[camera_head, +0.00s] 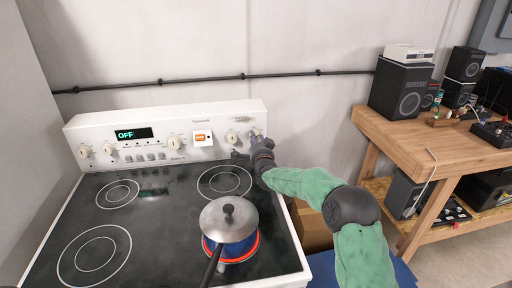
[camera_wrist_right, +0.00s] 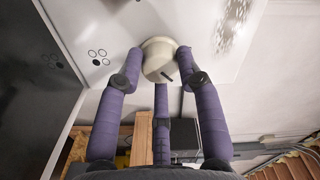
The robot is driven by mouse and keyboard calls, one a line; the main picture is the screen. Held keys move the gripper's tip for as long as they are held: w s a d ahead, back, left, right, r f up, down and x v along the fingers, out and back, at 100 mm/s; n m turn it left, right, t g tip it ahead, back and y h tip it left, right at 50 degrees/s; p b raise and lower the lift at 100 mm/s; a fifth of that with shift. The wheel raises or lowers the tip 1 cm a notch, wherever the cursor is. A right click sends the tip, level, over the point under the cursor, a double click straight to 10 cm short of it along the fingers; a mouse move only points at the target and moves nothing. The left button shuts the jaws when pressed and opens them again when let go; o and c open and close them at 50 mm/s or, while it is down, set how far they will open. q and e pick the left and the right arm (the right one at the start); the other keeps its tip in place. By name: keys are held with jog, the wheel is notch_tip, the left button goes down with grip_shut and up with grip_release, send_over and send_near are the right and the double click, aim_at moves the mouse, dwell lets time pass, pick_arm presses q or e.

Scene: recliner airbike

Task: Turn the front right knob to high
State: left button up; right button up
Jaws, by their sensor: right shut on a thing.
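The stove's control panel (camera_head: 185,122) carries several cream knobs. The rightmost knob (camera_head: 255,131) is largely hidden behind my right gripper (camera_head: 257,138). In the right wrist view this round cream knob (camera_wrist_right: 158,58) sits between the purple fingers of my right gripper (camera_wrist_right: 160,75). The gripper is shut on it, with fingers at its left and right sides and one below. A short dark mark shows on the knob's lower right face. A cluster of printed burner circles (camera_wrist_right: 98,57) lies left of it. My left gripper is not in view.
A blue pot (camera_head: 231,247) with a steel lid stands on the front right burner, whose ring glows red. Its dark handle points toward the front. The other burners are empty. A wooden workbench (camera_head: 420,135) with speakers stands at the right. The display (camera_head: 134,134) reads OFF.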

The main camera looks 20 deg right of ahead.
jog(key=m, duration=0.6)
jog(key=shift+d+r, duration=0.1)
jog(key=shift+r, duration=0.05)
jog(key=m, duration=0.7)
jog(key=shift+m, duration=0.4)
jog(key=m, duration=0.9)
jog(key=shift+m, duration=0.3)
jog(key=shift+f+m, duration=0.2)
jog(key=shift+m, duration=1.2)
jog(key=shift+f, duration=0.1)
